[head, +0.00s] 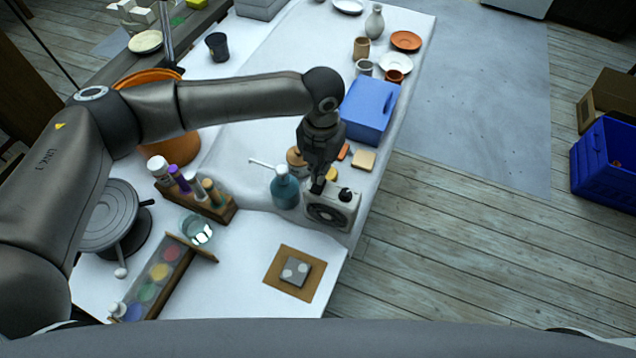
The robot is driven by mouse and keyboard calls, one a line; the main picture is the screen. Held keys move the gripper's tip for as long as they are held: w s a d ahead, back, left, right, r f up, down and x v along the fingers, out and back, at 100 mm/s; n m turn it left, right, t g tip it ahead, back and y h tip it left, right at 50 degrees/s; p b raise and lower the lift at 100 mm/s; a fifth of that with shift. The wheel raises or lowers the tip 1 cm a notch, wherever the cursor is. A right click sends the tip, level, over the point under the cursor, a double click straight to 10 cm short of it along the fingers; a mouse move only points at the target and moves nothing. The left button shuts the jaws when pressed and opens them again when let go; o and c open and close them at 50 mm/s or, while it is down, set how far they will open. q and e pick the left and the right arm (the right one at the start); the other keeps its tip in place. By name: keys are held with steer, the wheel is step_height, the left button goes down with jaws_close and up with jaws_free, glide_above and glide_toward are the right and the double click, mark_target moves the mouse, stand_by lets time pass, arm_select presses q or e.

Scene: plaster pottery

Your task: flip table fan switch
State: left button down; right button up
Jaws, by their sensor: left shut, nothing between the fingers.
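The table fan (333,207) is a small white box with a dark round grille on its front side and a black knob on its top. It stands near the right edge of the white-covered table. My left gripper (318,186) is shut and empty, pointing down at the fan's top left part, beside the black knob. The fingertips are at or just above the fan's top; I cannot tell whether they touch it. The switch itself is too small to make out or hidden by the fingers. My right gripper is not in the view.
A teal bottle (284,188) stands close left of the fan. A blue box (371,108) stands behind it. Bare table lies left of the board.

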arm_select(q)
steer(key=shift+f, duration=0.55)
steer(key=shift+f+b, duration=0.6)
steer(key=shift+f, duration=0.1)
stand_by(0.3)
steer(key=shift+s+r, duration=0.1)
steer(key=shift+r+p, duration=0.85)
steer(key=shift+p, duration=0.1)
step_height(320, 180, up, 5)
steer(key=p, duration=0.4)
steer(key=shift+r+p, duration=0.1)
steer(key=shift+p, duration=0.25)
